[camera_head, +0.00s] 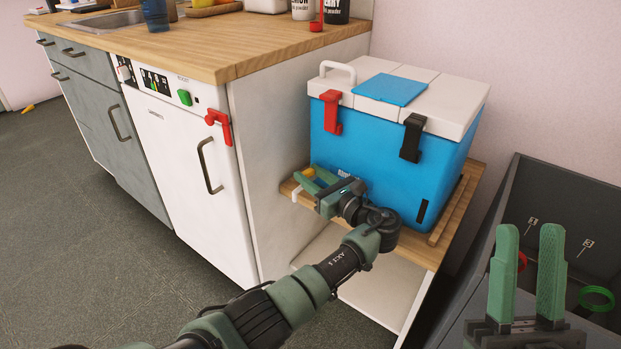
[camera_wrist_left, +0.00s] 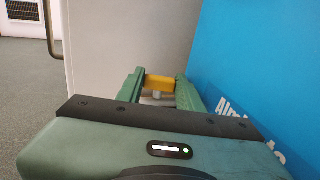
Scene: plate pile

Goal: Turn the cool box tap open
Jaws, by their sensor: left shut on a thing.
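The cool box (camera_head: 385,140) has a blue body and a white lid, and stands on a low wooden shelf. A yellow tap handle (camera_head: 309,172) shows at its left lower side. My left gripper (camera_head: 307,178) reaches in low along the box front and is shut on the yellow tap handle. In the left wrist view the yellow handle (camera_wrist_left: 159,82) lies crosswise between the green fingertips, with a small pale part below it. The tap spout is mostly hidden. My right gripper (camera_head: 529,232) is at the lower right, fingers apart, empty and away from the box.
A white dishwasher (camera_head: 180,165) with a red lever (camera_head: 220,126) stands to the left under the wooden counter (camera_head: 215,50). A dark bin (camera_head: 580,210) with red and green rings is at the right.

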